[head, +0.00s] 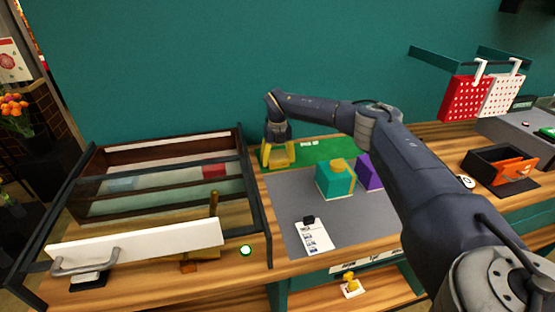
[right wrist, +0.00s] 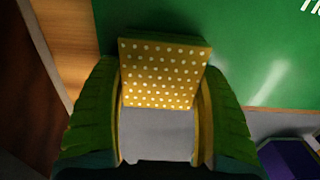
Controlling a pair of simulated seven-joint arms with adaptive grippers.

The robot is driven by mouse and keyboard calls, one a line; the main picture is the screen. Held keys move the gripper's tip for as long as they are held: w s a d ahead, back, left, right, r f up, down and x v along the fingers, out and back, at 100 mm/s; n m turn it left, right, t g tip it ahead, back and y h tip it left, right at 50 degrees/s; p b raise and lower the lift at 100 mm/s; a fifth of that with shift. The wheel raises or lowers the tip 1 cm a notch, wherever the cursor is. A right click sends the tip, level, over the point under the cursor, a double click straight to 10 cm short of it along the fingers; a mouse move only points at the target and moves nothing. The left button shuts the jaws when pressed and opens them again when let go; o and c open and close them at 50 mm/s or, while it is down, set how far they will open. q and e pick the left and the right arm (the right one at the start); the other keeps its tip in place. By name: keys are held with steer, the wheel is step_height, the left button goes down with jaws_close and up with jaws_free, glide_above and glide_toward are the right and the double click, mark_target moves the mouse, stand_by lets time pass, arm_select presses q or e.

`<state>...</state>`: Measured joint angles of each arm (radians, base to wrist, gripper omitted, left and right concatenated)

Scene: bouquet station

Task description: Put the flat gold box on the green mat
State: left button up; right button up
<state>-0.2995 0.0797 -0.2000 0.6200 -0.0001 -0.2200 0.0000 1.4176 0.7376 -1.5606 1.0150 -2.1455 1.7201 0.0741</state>
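The flat gold box with white dots (right wrist: 162,74) fills the space between the two fingers of my right gripper (right wrist: 160,115) in the right wrist view, with a finger against each side. The green mat (right wrist: 265,45) lies under and beyond the box. In the head view my right gripper (head: 278,158) is over the left end of the green mat (head: 318,152); the box is hard to tell from the yellow fingers there. Whether the box touches the mat is unclear. My left gripper is not in view.
A teal gift box (head: 330,183) and a purple box (head: 368,173) stand on the grey mat (head: 284,205), with a clipboard (head: 313,236) in front. A glass-topped case (head: 268,228) with a white drawer front (head: 140,244) is at left. The green mat right of my gripper is clear.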

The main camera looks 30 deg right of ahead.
mark_target(277, 157)
steer(key=o, duration=0.4)
step_height(277, 157, up, 12)
steer(key=shift+r, duration=0.2)
stand_by(0.5)
